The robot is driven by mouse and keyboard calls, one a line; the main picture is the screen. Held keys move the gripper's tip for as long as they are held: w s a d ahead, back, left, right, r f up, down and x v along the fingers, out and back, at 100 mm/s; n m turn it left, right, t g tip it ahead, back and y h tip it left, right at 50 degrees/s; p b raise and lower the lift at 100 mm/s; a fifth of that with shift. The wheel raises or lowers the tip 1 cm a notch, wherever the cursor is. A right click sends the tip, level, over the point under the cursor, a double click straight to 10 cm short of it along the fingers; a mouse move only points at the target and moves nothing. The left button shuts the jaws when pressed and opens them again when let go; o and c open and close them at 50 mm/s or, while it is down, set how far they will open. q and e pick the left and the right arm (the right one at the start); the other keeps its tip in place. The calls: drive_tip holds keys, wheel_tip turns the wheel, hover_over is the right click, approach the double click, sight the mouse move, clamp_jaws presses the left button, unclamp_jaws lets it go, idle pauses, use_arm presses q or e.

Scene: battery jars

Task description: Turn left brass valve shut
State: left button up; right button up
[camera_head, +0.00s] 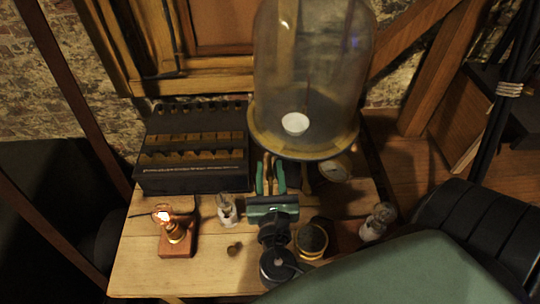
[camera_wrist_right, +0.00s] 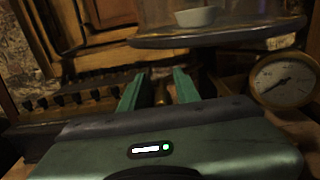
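A slim brass piece, likely the left brass valve (camera_wrist_right: 160,92), shows between my right gripper's fingers below the bell jar's base plate. My right gripper (camera_head: 270,178) has two green fingers that point away from me under the front of the plate. The fingers stand apart, with a visible gap around the brass in the wrist view (camera_wrist_right: 158,88). I cannot tell whether either finger touches it. The valve's handle and its angle are mostly hidden by the gripper and the dark. My left gripper is not in view.
The glass bell jar (camera_head: 310,70) holds a white bowl (camera_head: 295,124). A round gauge (camera_head: 335,170) sits right of the gripper. A dark battery rack (camera_head: 193,183) stands at left. A lit lamp (camera_head: 176,235), a glass bulb (camera_head: 227,210) and a brass-rimmed dish (camera_head: 311,239) stand in front.

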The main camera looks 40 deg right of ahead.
clamp_jaws()
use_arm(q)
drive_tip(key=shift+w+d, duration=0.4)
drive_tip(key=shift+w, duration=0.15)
use_arm(e)
drive_tip(key=shift+m, duration=0.3)
drive_tip(key=m+b, duration=0.2)
drive_tip(key=m, duration=0.1)
drive_tip(key=shift+s+d+f, duration=0.15)
drive_tip(key=shift+d+f, duration=0.05)
drive_tip(key=shift+d, duration=0.2)
use_arm(q)
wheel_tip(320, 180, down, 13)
drive_tip(key=b, duration=1.1)
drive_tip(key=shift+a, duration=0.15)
use_arm(e)
drive_tip(key=shift+s+d+f+m, duration=0.15)
drive_tip(key=shift+d+f+m, duration=0.15)
drive_tip(key=shift+m, duration=2.1)
drive_tip(key=shift+s+d+f+m, duration=0.15)
drive_tip(key=shift+f+m, duration=0.25)
drive_tip(key=shift+m, duration=2)
drive_tip(key=shift+s+d+f+m, duration=0.15)
drive_tip(key=shift+d+f+m, duration=0.15)
drive_tip(key=shift+m, duration=2.1)
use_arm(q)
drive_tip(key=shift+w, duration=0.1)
